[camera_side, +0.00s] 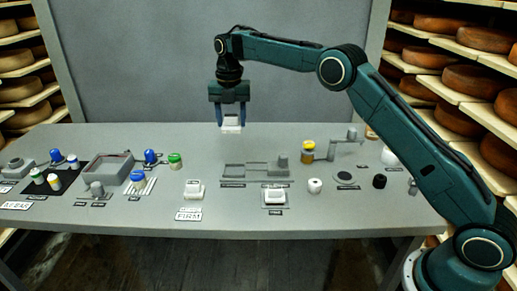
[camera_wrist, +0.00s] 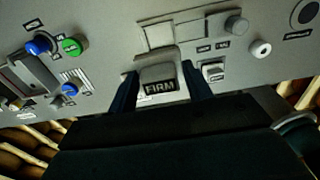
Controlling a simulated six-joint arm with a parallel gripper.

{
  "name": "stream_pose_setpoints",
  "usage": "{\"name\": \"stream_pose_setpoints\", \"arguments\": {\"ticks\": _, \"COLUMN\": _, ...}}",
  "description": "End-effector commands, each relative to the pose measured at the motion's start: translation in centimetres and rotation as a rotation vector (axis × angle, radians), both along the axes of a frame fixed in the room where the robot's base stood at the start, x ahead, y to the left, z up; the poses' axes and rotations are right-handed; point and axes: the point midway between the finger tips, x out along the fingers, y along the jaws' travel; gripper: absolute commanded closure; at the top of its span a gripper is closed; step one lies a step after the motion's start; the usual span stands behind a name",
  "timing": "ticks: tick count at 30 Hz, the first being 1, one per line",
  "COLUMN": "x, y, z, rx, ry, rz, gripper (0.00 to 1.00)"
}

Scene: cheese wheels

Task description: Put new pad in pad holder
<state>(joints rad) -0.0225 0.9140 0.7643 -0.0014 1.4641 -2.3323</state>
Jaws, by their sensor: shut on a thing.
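My gripper (camera_side: 231,122) points down and is shut on a pale pad-like block (camera_side: 231,129), held well above the table near its back. In the wrist view the block (camera_wrist: 157,72) sits between the dark fingers (camera_wrist: 162,92). FIRM lettering shows at its near edge; I cannot tell whether it is on the block or behind it. A low grey fixture with recesses (camera_side: 246,167) lies on the table, forward and right of the gripper; it may be the pad holder. A white-topped block (camera_side: 194,188) stands behind the FIRM sign (camera_side: 187,214). Another (camera_side: 273,197) sits right of it.
Cheese shelves flank the table.

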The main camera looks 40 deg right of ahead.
Motion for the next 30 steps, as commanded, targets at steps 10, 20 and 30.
{"name": "stream_pose_setpoints", "arguments": {"ticks": 10, "x": -0.1, "y": 0.0, "z": -6.5, "rx": 0.000, "ry": 0.003, "rz": 0.000, "gripper": 0.73}}
{"name": "stream_pose_setpoints", "arguments": {"ticks": 20, "x": 0.0, "y": 0.0, "z": -9.4, "rx": 0.000, "ry": -0.001, "rz": 0.000, "gripper": 0.73}}
{"name": "stream_pose_setpoints", "arguments": {"ticks": 30, "x": 0.0, "y": 0.0, "z": -10.7, "rx": 0.000, "ry": 0.001, "rz": 0.000, "gripper": 0.73}}
